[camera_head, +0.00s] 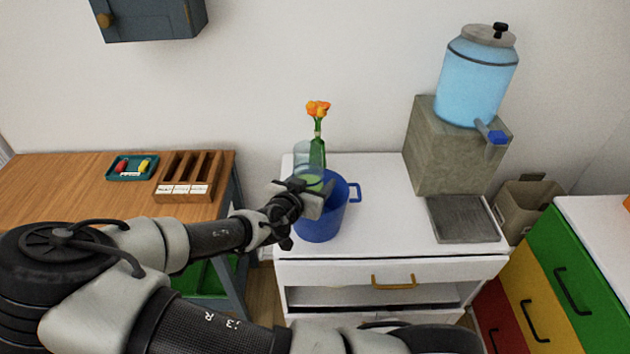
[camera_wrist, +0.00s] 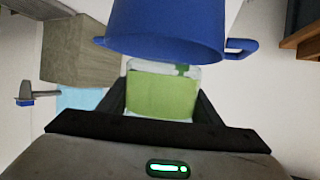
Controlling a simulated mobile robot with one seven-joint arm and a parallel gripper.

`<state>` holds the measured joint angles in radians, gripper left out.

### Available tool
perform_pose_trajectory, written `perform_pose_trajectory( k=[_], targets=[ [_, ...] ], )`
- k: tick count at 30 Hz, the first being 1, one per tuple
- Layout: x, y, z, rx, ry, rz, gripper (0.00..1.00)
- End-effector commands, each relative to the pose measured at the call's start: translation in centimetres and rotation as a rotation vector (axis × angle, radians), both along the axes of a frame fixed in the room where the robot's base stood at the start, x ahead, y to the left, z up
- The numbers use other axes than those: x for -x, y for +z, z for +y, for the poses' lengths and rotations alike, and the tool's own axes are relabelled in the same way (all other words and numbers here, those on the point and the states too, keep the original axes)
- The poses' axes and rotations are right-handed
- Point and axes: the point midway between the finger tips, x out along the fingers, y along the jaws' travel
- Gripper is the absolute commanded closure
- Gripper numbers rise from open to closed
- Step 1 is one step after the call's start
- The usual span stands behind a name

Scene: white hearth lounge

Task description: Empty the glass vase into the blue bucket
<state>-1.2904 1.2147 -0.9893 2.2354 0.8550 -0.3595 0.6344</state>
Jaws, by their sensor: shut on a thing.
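The blue bucket (camera_head: 319,222) stands on the white cabinet near its left front. It also shows upside down in the wrist view (camera_wrist: 165,28). My gripper (camera_head: 315,190) is over the bucket's rim in the head view. It is shut on the glass vase (camera_head: 312,182), clear glass with light green contents. In the wrist view the vase (camera_wrist: 162,96) sits between both fingers, close to the bucket's rim, with green still inside. My gripper hides part of the vase, and I cannot tell its exact tilt. No pouring stream shows.
A green bottle with orange flowers (camera_head: 318,112) stands just behind the bucket. A water dispenser (camera_head: 476,82) on a stone block (camera_head: 440,150) and a grey drip tray (camera_head: 464,220) are at right. The cabinet top (camera_head: 385,205) is clear between. A wooden table (camera_head: 75,190) is at left.

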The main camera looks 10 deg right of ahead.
Motion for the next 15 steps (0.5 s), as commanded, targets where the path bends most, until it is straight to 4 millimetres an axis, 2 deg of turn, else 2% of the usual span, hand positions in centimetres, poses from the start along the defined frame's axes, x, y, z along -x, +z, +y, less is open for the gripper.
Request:
perform_pose_trajectory(
  k=[15],
  targets=[
    [0.48,0.35,0.43,-0.034,-0.002,0.037,0.81]
  ],
)
